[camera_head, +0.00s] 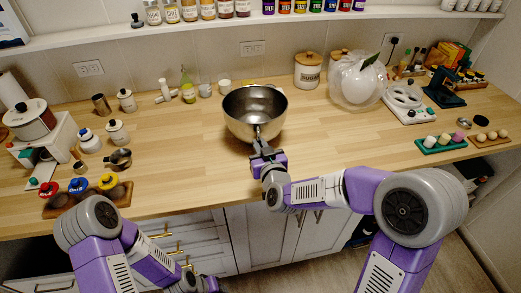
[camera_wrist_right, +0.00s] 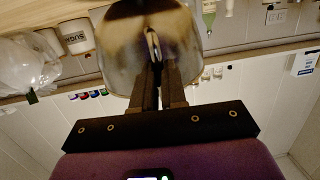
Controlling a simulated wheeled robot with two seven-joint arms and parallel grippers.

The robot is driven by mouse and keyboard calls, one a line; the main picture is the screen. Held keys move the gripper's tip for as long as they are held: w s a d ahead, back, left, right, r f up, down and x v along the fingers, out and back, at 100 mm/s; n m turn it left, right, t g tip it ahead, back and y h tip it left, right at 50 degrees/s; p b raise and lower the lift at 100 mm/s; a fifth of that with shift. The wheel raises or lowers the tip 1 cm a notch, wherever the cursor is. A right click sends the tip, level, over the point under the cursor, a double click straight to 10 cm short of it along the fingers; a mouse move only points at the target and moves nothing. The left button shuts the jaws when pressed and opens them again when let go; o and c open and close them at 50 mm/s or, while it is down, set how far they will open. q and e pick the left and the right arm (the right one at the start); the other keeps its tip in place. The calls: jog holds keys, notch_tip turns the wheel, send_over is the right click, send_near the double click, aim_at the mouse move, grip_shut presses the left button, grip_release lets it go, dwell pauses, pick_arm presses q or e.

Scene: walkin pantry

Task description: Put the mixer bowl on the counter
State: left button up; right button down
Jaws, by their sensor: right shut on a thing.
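The shiny steel mixer bowl (camera_head: 252,114) is upright at the middle of the wooden counter (camera_head: 180,150), with its open top showing. My right gripper (camera_head: 259,139) is shut on the near side of the bowl. In the right wrist view the two fingers (camera_wrist_right: 156,85) close on a small part at the bowl's side, and the bowl (camera_wrist_right: 125,45) fills the top middle. I cannot tell whether its base touches the counter. My left arm is low at the left, and its gripper (camera_head: 200,284) is partly cut off at the bottom edge.
A white appliance (camera_head: 407,102) and a green egg tray (camera_head: 440,145) are further right. A small pot (camera_head: 119,158) and several jars stand left. The counter beside the bowl is clear.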

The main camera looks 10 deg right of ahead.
jog(key=c, duration=1.6)
grip_release()
jog(key=shift+f, duration=0.25)
jog(key=o, duration=0.4)
jog(key=shift+s+d+r+b, duration=0.2)
jog(key=shift+s+r+b, duration=0.15)
jog(key=shift+s+b, duration=1.2)
jog(key=shift+s+d+r+b, duration=0.3)
jog(key=shift+s+b, duration=0.4)
jog(key=shift+s, duration=1.7)
jog(key=shift+s+d+r+b, duration=0.15)
jog(key=shift+s+r+b, duration=0.2)
jog(key=shift+s+b, duration=1.2)
jog(key=shift+s+p, duration=0.4)
